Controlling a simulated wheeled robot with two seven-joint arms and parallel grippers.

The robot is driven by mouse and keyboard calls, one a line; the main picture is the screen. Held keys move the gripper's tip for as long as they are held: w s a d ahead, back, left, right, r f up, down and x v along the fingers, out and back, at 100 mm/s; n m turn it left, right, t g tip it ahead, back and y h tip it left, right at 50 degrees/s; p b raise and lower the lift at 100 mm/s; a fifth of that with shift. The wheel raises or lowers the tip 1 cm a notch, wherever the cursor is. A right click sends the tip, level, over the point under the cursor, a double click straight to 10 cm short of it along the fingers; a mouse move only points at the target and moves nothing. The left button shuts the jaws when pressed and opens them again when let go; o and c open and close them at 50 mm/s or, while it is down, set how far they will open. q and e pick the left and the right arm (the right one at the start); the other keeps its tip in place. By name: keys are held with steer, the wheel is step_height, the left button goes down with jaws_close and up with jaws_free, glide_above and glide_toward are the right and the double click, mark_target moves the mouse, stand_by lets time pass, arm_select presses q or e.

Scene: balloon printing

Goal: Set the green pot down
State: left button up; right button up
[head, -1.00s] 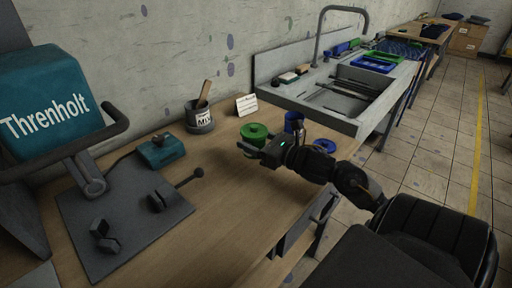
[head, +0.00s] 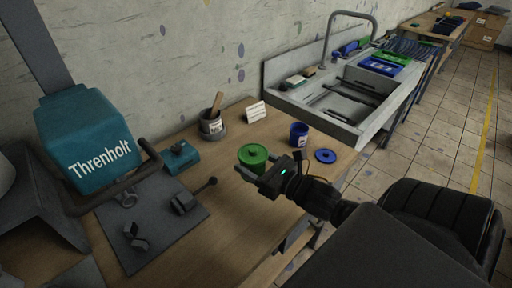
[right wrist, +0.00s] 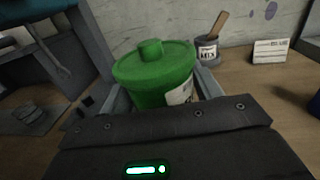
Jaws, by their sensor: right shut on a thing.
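The green pot (head: 252,158) has its green lid with a knob on and stands upright at the wooden table's middle. My right gripper (head: 255,174) is shut on it, reaching in from the right. In the right wrist view the pot (right wrist: 155,78) sits between the two fingers, with a pale label partly showing. Its base is hidden behind the gripper, so I cannot tell whether it touches the table. My left gripper is not in view.
A blue pot (head: 299,134) and a blue lid (head: 325,156) are right of the green pot. A grey mixing pot (head: 211,127) with a stick and a white card (head: 256,111) stand behind. The teal Threnholt press (head: 88,140) is left. Bare table (head: 225,210) lies in front.

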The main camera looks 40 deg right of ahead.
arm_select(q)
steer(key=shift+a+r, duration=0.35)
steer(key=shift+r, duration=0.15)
arm_select(e)
steer(key=shift+s+a+r, duration=0.15)
steer(key=shift+s+a, duration=0.05)
steer(key=shift+a, duration=0.05)
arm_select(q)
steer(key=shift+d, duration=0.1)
